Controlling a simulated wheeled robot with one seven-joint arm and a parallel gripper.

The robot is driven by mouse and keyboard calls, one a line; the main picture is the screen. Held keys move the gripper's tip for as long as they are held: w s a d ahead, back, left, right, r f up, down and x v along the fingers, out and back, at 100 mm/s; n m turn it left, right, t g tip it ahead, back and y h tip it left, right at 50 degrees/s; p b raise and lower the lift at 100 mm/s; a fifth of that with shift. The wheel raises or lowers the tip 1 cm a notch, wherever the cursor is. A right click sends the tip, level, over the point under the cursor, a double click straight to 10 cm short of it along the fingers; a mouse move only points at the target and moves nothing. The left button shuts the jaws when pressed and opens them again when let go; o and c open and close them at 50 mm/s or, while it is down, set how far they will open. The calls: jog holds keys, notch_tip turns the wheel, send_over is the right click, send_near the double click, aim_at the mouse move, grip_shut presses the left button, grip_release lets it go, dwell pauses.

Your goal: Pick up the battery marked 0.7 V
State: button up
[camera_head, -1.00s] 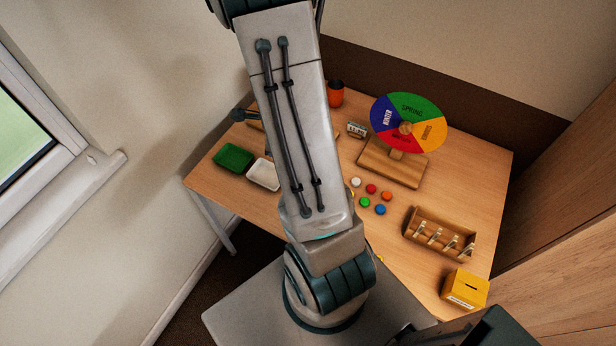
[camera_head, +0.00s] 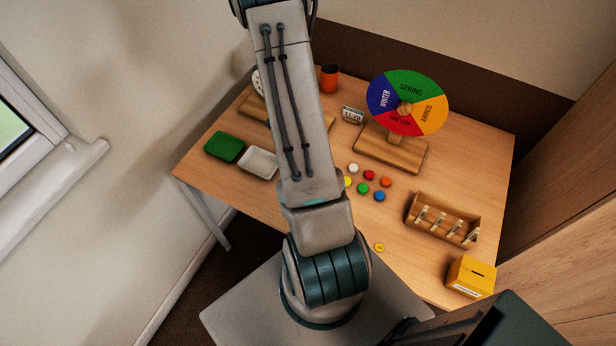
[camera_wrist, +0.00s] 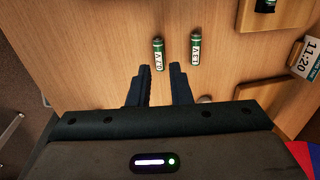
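Two green batteries with pale labels lie on the wooden table (camera_wrist: 90,50) in the wrist view. The left one (camera_wrist: 158,55) has a sideways label that looks like 0.7 V. The other battery (camera_wrist: 195,48) is to its right, and its label is too small to read surely. My gripper (camera_wrist: 161,88) is open and empty. Its two dark fingers point toward the batteries, with the left battery just past the fingertips and roughly in line with the gap. Neither battery can be made out in the head view, where my arm covers part of the table.
A small clock (camera_head: 352,115) reading 11:20 and a season wheel (camera_head: 408,102) stand behind coloured counters (camera_head: 368,175). Green (camera_head: 224,146) and white (camera_head: 259,163) trays are at the left. A wooden rack (camera_head: 442,218) and yellow box (camera_head: 470,277) are at the right.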

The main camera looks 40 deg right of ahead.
jog(key=shift+w+d+f+b, duration=0.15)
jog(key=shift+f+b, duration=0.3)
jog(key=shift+f, duration=0.55)
jog(key=shift+w+f+b, duration=0.2)
jog(key=shift+f+b, duration=0.3)
jog(key=shift+f, duration=0.5)
jog(key=shift+w+d+f+b, duration=0.15)
jog(key=shift+f+b, duration=0.3)
jog(key=shift+f, duration=0.55)
grip_shut()
